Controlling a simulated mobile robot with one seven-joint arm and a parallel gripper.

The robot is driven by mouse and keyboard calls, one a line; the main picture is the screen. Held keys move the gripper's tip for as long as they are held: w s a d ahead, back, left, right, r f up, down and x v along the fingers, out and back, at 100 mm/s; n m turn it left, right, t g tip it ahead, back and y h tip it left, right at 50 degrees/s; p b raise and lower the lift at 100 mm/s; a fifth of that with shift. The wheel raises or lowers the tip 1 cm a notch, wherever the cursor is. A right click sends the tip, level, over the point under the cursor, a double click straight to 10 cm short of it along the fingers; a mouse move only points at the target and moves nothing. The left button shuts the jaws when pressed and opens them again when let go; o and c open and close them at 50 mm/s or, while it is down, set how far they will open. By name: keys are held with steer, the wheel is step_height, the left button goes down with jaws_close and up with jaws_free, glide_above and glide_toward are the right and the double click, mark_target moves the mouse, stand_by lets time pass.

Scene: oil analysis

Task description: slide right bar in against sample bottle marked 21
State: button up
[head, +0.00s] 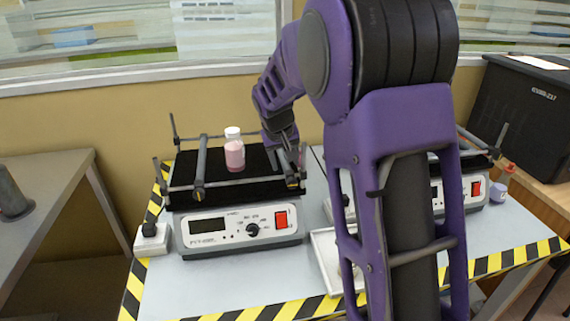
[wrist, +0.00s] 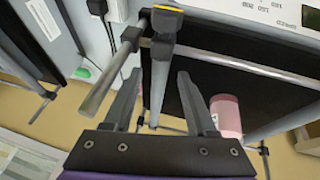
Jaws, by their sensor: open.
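The sample bottle (head: 234,152), pink with a white cap, stands upright on the black platform (head: 222,188) of the left shaker; no number is readable. The right bar (head: 291,172) lies to the right of the bottle with a clear gap, partly hidden by my gripper (head: 288,158). In the wrist view my gripper (wrist: 158,76) is open, with one finger on each side of the right bar (wrist: 159,92); I cannot tell whether either finger touches it. The bottle (wrist: 226,115) shows just beyond the right finger there. The left bar (head: 200,165) is left of the bottle.
The shaker's front panel (head: 240,230) has a red switch. A second shaker (head: 472,190) stands to the right, partly hidden by my arm. A white tray (head: 325,262) lies between them. A black box (head: 520,110) is at the far right.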

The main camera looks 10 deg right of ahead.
steer(key=shift+w+d+f, duration=0.1)
steer(key=shift+w+f, duration=0.1)
steer(key=shift+f, duration=0.3)
jaws_close()
